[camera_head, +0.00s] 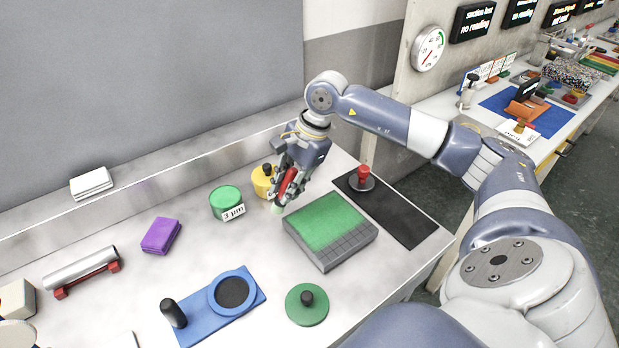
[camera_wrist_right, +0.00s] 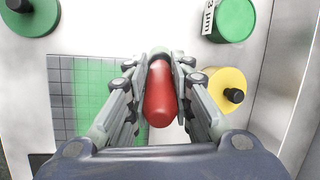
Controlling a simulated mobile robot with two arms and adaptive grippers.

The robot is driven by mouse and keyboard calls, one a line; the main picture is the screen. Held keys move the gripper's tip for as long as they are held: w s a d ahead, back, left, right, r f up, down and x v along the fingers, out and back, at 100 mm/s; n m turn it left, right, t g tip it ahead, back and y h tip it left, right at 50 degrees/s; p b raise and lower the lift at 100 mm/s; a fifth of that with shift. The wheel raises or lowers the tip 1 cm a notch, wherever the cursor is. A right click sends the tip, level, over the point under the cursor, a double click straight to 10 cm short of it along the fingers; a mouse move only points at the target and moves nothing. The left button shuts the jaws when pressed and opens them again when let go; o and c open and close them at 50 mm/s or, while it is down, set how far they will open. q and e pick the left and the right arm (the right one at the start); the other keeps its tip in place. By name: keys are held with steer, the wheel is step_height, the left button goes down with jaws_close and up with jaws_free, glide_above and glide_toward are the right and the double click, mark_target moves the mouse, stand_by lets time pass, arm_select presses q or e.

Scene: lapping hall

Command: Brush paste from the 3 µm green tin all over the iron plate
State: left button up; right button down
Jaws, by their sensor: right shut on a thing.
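My right gripper (camera_head: 290,178) is shut on the red handle of a brush (camera_wrist_right: 160,92). In the head view the brush's pale green tip (camera_head: 277,209) points down, between the green tin and the iron plate, apparently just off the plate's back left edge. The grey, grid-lined iron plate (camera_head: 345,254) carries green paste (camera_head: 328,219) over most of its top; a strip along the near side is bare grid. The green tin (camera_head: 224,203), labelled 3 µm, stands left of the brush, its top green. It also shows in the wrist view (camera_wrist_right: 235,18). My left gripper is not in view.
A yellow tin (camera_head: 262,187) with a black knob stands behind the brush. A green knobbed disc (camera_head: 306,311) lies before the plate. A red-knobbed piece (camera_head: 363,176) stands on a black mat (camera_head: 405,215). A blue fixture (camera_head: 205,318) and purple block (camera_head: 160,236) lie left.

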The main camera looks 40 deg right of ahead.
mark_target(291, 168)
steer(key=shift+p+v, duration=0.35)
steer(key=shift+v, duration=0.55)
steer(key=shift+w+a+r+p, duration=0.1)
steer(key=shift+r+p, duration=0.3)
steer(key=shift+r, duration=0.4)
steer(key=shift+r+p, duration=0.5)
steer(key=shift+r, duration=0.5)
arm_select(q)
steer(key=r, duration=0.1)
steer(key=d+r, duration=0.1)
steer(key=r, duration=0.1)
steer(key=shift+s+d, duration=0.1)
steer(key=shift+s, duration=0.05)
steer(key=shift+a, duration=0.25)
